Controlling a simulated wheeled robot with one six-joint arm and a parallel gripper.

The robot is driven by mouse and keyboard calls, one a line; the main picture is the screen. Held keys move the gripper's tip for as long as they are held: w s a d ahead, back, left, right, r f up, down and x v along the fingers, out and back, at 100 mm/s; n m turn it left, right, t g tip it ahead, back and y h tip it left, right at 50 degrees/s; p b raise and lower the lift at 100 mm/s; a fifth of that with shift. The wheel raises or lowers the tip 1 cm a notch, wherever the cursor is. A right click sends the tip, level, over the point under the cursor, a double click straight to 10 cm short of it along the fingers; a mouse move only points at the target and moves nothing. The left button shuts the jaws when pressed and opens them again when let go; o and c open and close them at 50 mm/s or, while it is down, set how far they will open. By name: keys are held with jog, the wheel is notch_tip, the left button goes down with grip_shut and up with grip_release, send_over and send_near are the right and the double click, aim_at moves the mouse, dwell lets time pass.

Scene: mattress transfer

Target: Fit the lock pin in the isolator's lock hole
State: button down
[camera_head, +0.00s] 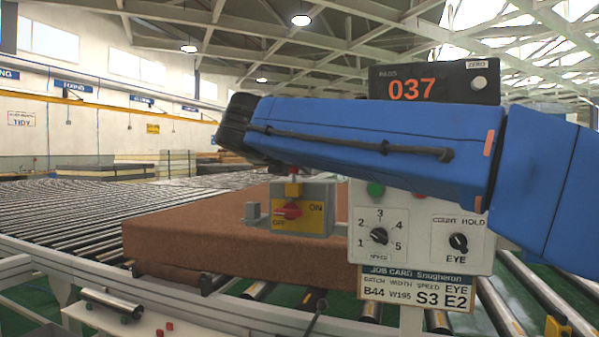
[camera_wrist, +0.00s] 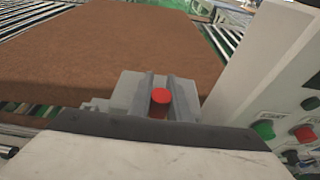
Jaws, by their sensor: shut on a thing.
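My gripper (camera_wrist: 160,92) is shut on the lock pin (camera_wrist: 160,102), whose round red top shows between the two grey fingers in the wrist view. The isolator (camera_head: 318,193) is a grey box with a yellow ON/OFF plate and a red handle, at the centre of the head view. In that view a small red and yellow piece, apparently the pin (camera_head: 293,187), is upright at the isolator's top, below my blue arm. The lock hole is hidden, and I cannot tell whether the pin's lower end is in it.
A brown mattress (camera_head: 185,235) lies on the roller conveyor (camera_head: 60,215) behind the isolator. The control panel (camera_head: 420,255), with a speed dial and EYE knob, stands close to the right. A white ledge (camera_head: 130,320) with small red pieces is at lower left.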

jog(key=shift+r, duration=1.8)
jog(key=shift+f, duration=2.4)
dwell(0.7)
jog(key=c, duration=1.6)
grip_release()
jog(key=shift+o, duration=0.2)
jog(key=v, duration=1.7)
jog(key=shift+s, duration=0.2)
jog(key=shift+a+r, duration=0.1)
jog(key=shift+a, duration=0.05)
